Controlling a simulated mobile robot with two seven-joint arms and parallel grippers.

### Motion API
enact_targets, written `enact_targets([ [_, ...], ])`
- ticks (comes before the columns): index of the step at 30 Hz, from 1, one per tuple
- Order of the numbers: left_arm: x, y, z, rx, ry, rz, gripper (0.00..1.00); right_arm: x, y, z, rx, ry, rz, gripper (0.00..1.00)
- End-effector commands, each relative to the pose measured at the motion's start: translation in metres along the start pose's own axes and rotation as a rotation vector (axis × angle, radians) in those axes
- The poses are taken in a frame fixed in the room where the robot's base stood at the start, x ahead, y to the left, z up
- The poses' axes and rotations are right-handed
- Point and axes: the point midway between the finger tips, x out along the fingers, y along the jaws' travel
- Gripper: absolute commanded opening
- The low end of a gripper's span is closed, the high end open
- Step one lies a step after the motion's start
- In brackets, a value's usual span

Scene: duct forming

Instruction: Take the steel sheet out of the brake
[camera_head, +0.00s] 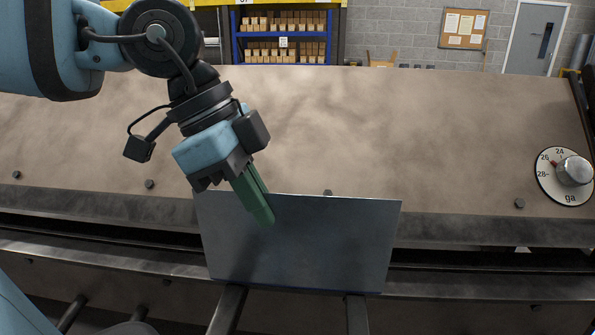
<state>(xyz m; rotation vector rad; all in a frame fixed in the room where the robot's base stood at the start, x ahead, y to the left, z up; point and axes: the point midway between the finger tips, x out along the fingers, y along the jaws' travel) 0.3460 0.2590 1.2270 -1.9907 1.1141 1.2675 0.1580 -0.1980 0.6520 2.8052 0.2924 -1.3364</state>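The steel sheet (330,245) is a flat grey rectangle at the lower middle of the head view. It covers part of the brake's dark slot, and its lower edge lies over two dark support bars. The brake (420,130) is a wide, brownish machine across the view. My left gripper (266,218) comes in from the upper left, its green fingers close together and overlapping the sheet's upper edge left of its middle. Whether the sheet is between the fingers cannot be told. My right gripper is not in view.
A gauge dial (565,175) with a silver knob sits at the right of the brake. Dark support bars (228,310) stick out at the front below the sheet. Blue shelving (285,35) with boxes and a grey door (535,40) stand far behind.

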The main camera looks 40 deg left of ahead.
Motion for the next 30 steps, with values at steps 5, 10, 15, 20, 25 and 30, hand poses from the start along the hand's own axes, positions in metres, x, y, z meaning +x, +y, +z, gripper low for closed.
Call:
enact_targets([
  [5, -0.001, 0.019, 0.000, 0.002, 0.001, -0.003, 0.00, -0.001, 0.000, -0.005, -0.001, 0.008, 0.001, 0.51],
  [10, -0.001, 0.036, 0.000, 0.002, 0.001, -0.003, 0.00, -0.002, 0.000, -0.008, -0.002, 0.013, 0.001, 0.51],
  [15, -0.001, 0.053, -0.001, 0.002, 0.002, -0.003, 0.00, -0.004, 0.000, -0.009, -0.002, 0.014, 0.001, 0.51],
  [20, -0.001, 0.061, 0.000, 0.000, 0.001, -0.002, 0.00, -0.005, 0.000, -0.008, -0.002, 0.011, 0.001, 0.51],
  [25, 0.000, 0.062, 0.000, -0.001, 0.002, -0.001, 0.00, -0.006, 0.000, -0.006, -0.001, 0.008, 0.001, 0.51],
  [30, 0.000, 0.062, 0.000, -0.001, 0.002, -0.001, 0.00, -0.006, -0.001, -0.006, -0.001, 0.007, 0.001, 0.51],
])
